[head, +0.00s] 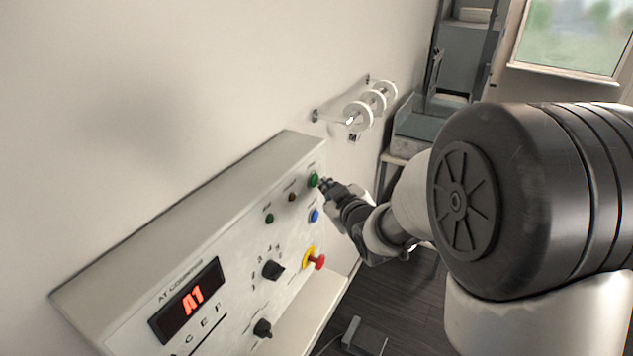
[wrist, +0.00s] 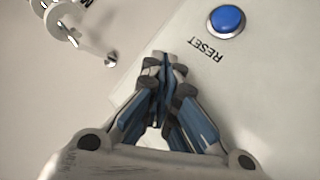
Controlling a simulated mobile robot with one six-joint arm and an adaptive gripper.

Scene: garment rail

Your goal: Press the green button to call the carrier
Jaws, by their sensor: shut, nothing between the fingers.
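The green button (head: 313,180) sits at the upper right of the white control panel (head: 235,225) in the head view. My gripper (head: 326,184) is shut and empty, with its fingertips right at the green button; I cannot tell whether they touch it. In the wrist view my shut gripper (wrist: 165,62) points at the panel face, and the green button is hidden behind the fingers. The blue button (wrist: 226,20), labelled RESET, is beside the fingertips; it also shows in the head view (head: 314,215), below the green one.
The panel carries a red emergency knob (head: 319,262) on a yellow base, black rotary knobs (head: 272,270) and a red display (head: 188,300) reading A1. White discs on a wall rod (head: 358,116) stand behind the panel. A grey shelf (head: 460,60) is at the back.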

